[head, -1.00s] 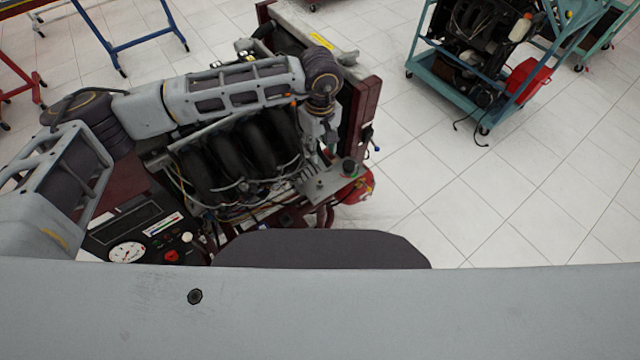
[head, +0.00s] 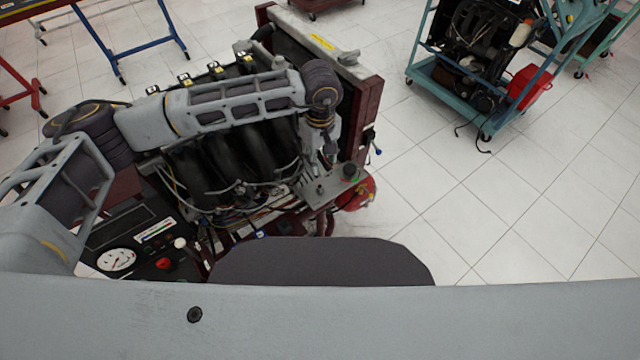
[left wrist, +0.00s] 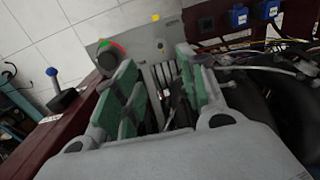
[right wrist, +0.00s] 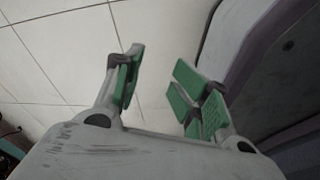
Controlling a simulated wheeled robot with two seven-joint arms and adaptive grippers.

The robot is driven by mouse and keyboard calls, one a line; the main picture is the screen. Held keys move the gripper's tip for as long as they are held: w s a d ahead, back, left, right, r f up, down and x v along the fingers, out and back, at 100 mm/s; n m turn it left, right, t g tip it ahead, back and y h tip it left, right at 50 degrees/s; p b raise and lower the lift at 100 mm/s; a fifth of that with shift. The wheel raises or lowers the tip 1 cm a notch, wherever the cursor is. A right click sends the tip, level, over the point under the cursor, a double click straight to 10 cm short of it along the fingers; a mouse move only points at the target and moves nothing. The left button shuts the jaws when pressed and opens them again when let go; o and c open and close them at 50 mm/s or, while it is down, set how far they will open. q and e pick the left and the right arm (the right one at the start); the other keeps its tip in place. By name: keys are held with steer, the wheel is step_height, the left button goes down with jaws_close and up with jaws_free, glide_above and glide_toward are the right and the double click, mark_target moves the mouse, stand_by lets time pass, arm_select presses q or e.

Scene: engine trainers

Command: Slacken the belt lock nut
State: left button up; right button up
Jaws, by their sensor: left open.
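The engine trainer (head: 215,165) stands below my left arm, with black intake pipes and wiring. My left gripper (head: 325,165) points down at the engine's right end, beside a grey plate (head: 322,190). In the left wrist view, the left gripper (left wrist: 162,88) is open, its green pads on either side of a ribbed, belt-like part (left wrist: 160,75). Nothing is clearly held, and contact cannot be told. I cannot pick out the belt lock nut; it is hidden or too small. My right gripper (right wrist: 160,78) is open and empty over floor tiles in the right wrist view.
A black knob (head: 349,170) stands on the plate near my left gripper. The radiator frame (head: 362,125) rises behind it. A control panel with a gauge (head: 117,260) is at lower left. A teal trolley (head: 440,85) stands farther off. The floor at right is free.

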arm_select(q)
steer(key=shift+f, duration=1.45)
glide_above(320, 186)
step_height(320, 186, down, 4)
steer(key=shift+s+f, duration=0.1)
steer(key=shift+f, duration=0.05)
step_height(320, 186, down, 4)
steer(key=shift+f, duration=1.2)
steer(key=c, duration=0.6)
jaws_close()
arm_select(e)
steer(key=shift+s+d, duration=0.1)
steer(key=shift+s, duration=0.8)
